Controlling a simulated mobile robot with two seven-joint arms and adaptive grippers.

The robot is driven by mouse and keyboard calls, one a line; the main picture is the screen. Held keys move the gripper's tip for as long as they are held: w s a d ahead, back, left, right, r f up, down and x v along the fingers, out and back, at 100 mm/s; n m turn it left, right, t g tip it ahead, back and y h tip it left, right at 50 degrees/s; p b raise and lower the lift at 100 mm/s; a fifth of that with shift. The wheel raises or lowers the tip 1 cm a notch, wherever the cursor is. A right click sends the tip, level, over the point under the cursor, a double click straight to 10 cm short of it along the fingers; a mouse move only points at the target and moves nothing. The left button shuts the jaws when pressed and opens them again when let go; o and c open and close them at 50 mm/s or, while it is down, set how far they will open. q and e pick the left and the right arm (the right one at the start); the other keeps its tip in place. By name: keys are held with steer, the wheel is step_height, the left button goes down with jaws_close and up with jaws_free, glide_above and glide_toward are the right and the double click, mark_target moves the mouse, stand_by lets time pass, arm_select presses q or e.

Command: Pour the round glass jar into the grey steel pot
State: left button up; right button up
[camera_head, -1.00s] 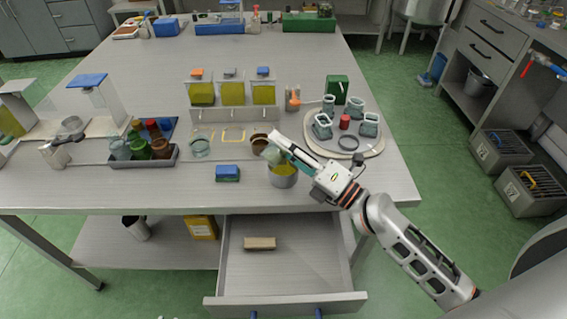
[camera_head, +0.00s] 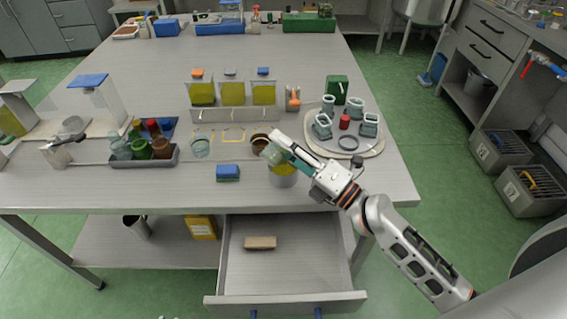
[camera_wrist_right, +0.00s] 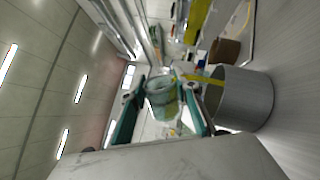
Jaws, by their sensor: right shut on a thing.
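My right gripper (camera_head: 281,148) is shut on the round glass jar (camera_head: 271,153), a small greenish clear jar. It holds the jar tilted above the grey steel pot (camera_head: 284,181), which stands near the front edge of the table. Yellow shows at the pot's mouth in the head view. In the right wrist view the jar (camera_wrist_right: 162,98) sits between the teal fingers, and a yellow streak runs from the jar to the rim of the pot (camera_wrist_right: 246,100). How much is left in the jar cannot be told. My left gripper is not in view.
A blue sponge-like block (camera_head: 228,172) lies left of the pot. A brown jar (camera_head: 260,141) and a clear jar (camera_head: 200,147) stand behind. A round board (camera_head: 376,145) with several glass jars is at the right. An open drawer (camera_head: 290,275) juts out below.

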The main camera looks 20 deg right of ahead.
steer(key=shift+r+m, duration=0.1)
steer(key=shift+m, duration=0.6)
stand_by(0.6)
steer(key=shift+m+t, duration=0.3)
steer(key=shift+m, duration=0.1)
stand_by(0.4)
stand_by(0.5)
steer(key=shift+r+m+h+b, duration=0.1)
steer(key=shift+m+h+b, duration=0.25)
steer(key=shift+m, duration=0.45)
steer(key=shift+d+h, duration=0.1)
steer(key=shift+h, duration=0.15)
stand_by(0.4)
steer(key=shift+w+d+m+t, duration=0.1)
steer(key=shift+m+t, duration=0.2)
steer(key=shift+m, duration=0.5)
